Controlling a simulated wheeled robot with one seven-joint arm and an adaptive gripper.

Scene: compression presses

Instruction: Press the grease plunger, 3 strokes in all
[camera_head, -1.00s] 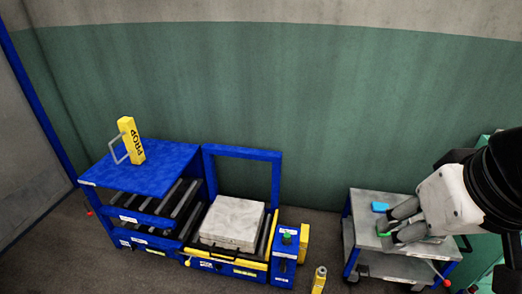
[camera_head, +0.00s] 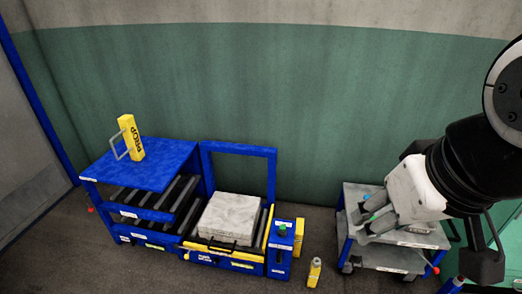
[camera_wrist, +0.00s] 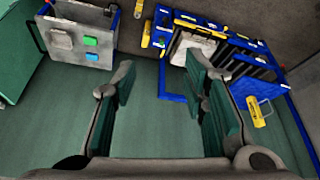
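I cannot tell for certain which part is the grease plunger. The blue press (camera_head: 238,152) holds a pale block (camera_head: 231,218) in its lower bay. At its right end stands a blue box (camera_head: 281,250) with a green knob (camera_head: 282,229) on top and a yellow block (camera_head: 298,236) beside it. A yellow bottle (camera_head: 314,273) stands on the floor to the right. My gripper (camera_head: 363,217) is raised in front of the grey cart, right of the press and apart from it. In the wrist view my gripper (camera_wrist: 160,80) is open, with nothing between its fingers.
A grey cart (camera_head: 415,238) stands on the right, partly hidden by my gripper. Green (camera_wrist: 91,41) and blue (camera_wrist: 91,57) blocks lie on it. A yellow prop (camera_head: 131,138) stands on the press's blue top plate (camera_head: 150,168). The green wall (camera_head: 330,110) is behind.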

